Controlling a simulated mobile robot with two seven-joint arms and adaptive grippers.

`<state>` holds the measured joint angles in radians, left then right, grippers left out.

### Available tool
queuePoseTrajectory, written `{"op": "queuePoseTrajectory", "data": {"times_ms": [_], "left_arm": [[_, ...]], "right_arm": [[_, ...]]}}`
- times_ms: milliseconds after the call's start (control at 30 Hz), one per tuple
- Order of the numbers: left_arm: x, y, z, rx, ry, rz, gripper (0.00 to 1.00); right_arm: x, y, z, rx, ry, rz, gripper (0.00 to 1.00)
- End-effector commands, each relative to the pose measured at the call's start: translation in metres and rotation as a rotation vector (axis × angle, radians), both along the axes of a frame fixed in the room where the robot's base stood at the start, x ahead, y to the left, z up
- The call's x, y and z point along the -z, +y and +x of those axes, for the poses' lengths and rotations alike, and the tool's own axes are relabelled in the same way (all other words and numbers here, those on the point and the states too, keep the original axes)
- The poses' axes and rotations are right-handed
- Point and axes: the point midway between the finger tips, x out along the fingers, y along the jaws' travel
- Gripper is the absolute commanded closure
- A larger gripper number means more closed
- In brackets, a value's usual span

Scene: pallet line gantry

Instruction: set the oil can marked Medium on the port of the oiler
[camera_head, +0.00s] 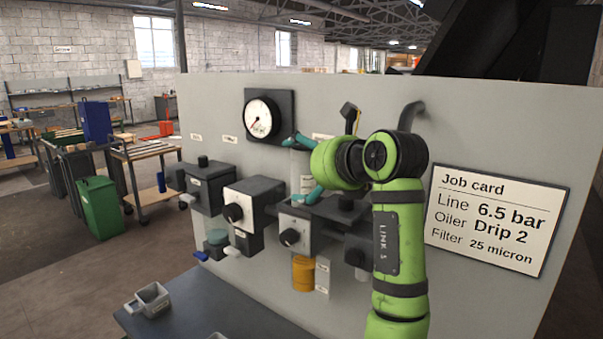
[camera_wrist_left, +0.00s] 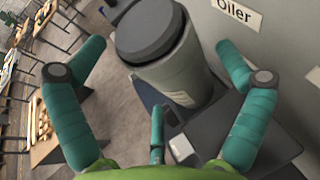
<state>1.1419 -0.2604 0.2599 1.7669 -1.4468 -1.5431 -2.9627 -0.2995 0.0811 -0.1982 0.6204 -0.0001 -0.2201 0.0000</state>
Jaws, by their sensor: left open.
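A grey can (camera_wrist_left: 165,65) with a dark grey lid stands upright between my left gripper's spread teal fingers in the left wrist view. It also shows as a pale cylinder in the head view (camera_head: 301,166). Its pale label is too small and blurred to read, so I cannot tell whether it says Medium. My left gripper (camera_head: 296,168) is open around the can, with visible gaps beside it in the wrist view. The can is above the dark-topped oiler box (camera_head: 287,214), near the Oiler sign (camera_wrist_left: 236,11). How its base sits on the port is hidden. My right gripper is out of view.
A grey panel (camera_head: 520,130) stands behind, with a gauge (camera_head: 262,118) and a job card (camera_head: 496,219) reading Oiler Drip 2. Neighbouring boxes with knobs (camera_head: 246,208) stand left. An orange bowl (camera_head: 303,273) hangs below. A small grey holder (camera_head: 150,299) sits on the dark bench.

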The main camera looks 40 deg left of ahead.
Motion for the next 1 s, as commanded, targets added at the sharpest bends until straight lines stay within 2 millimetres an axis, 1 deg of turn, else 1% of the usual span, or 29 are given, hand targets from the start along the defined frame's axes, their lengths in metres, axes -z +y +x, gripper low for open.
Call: {"op": "queuePoseTrajectory", "data": {"times_ms": [33, 200, 300, 433, 600, 1000], "left_arm": [[-0.001, -0.011, -0.002, 0.006, -0.005, 0.001, 0.0], [-0.014, -0.046, -0.011, 0.005, -0.006, 0.0, 0.0], [-0.021, -0.063, -0.016, 0.005, -0.004, 0.001, 0.0], [-0.028, -0.08, -0.021, 0.004, -0.004, 0.0, 0.0], [-0.033, -0.089, -0.024, 0.002, -0.002, 0.001, 0.0], [-0.033, -0.09, -0.024, 0.001, -0.003, 0.0, 0.0]], "right_arm": [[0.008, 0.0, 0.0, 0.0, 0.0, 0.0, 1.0], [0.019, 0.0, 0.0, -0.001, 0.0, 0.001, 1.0], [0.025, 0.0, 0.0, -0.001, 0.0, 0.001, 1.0], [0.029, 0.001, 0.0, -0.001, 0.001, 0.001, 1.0], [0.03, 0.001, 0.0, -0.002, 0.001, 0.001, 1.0], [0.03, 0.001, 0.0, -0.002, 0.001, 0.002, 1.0]]}}
